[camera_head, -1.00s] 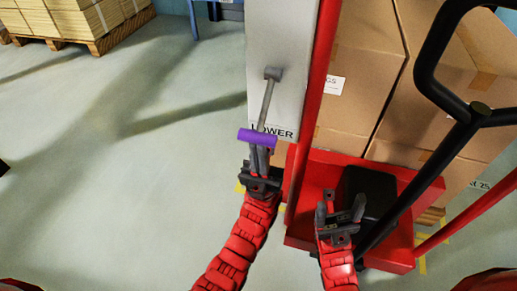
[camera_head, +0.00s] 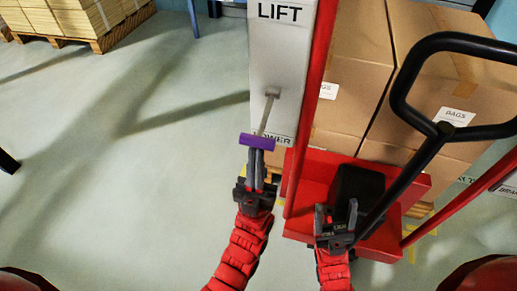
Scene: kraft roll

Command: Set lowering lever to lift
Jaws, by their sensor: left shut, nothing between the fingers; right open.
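The lowering lever is a thin grey rod (camera_head: 266,117) with a purple crossbar handle (camera_head: 257,141) at its lower end. It hangs from a pivot on a white panel (camera_head: 281,60). The panel reads LIFT at the top and LOWER at the bottom; the handle partly hides LOWER and the lever points down to it. My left gripper (camera_head: 256,158) is shut and empty, with its fingertips at or just below the purple handle; I cannot tell whether they touch. My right gripper (camera_head: 335,212) is open and empty above the red base of the pallet truck, right of the panel.
A red post (camera_head: 313,100) runs along the panel's right side. A black loop handle (camera_head: 425,70) rises at the right. Stacked cardboard boxes (camera_head: 355,70) stand behind the red base (camera_head: 407,195). A loaded pallet (camera_head: 75,20) is at the far left.

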